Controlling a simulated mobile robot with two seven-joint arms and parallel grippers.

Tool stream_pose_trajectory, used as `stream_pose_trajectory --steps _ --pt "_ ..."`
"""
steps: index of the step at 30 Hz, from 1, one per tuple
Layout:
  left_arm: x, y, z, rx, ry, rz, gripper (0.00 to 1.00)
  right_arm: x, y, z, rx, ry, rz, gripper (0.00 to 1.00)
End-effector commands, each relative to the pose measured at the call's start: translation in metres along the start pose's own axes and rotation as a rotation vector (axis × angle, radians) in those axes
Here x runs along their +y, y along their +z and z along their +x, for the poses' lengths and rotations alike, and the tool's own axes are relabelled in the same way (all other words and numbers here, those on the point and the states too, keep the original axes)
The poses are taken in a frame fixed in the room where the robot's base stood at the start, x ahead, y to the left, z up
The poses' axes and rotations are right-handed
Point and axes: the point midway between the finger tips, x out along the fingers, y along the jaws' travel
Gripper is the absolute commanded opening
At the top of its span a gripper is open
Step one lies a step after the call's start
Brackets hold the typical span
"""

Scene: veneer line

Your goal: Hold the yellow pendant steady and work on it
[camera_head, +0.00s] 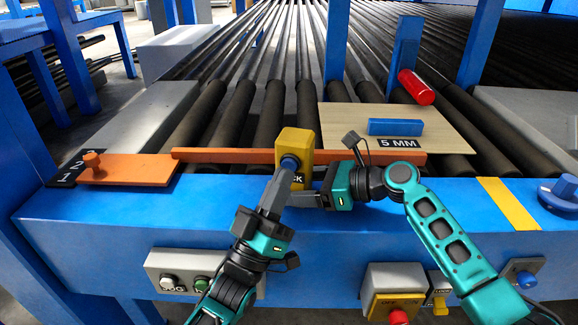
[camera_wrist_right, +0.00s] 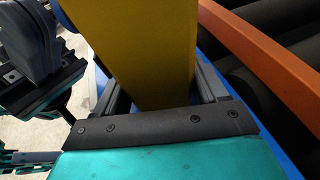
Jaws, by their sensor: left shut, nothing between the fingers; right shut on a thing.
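The yellow pendant (camera_head: 296,142) stands upright at the near edge of the roller bed, in front of the orange bar. A blue round button (camera_head: 289,163) sits on its near face, above a black label. My right gripper (camera_head: 303,199) comes from the right and is shut on the lower part of the pendant. In the right wrist view the yellow body (camera_wrist_right: 148,50) stands between its fingers. My left gripper (camera_head: 286,172) is shut and empty, its tips at the blue button. I cannot tell whether they press it.
An orange bar (camera_head: 230,155) runs along the rollers' near edge, with an orange plate (camera_head: 130,172) at left. Button boxes (camera_head: 190,262) hang on the blue front beam.

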Motion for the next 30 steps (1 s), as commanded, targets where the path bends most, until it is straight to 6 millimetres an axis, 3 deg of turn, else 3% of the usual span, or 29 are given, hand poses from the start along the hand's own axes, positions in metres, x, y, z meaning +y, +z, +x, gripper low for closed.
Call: stream_pose_trajectory --steps 13,30 --pt "0.004 -0.003 -0.005 0.000 0.000 0.000 0.00 0.000 0.000 0.000 0.000 0.000 0.001 0.55" --pt "0.028 -0.028 -0.038 0.000 0.000 0.000 0.00 0.000 0.000 0.000 0.000 0.000 0.001 0.55"
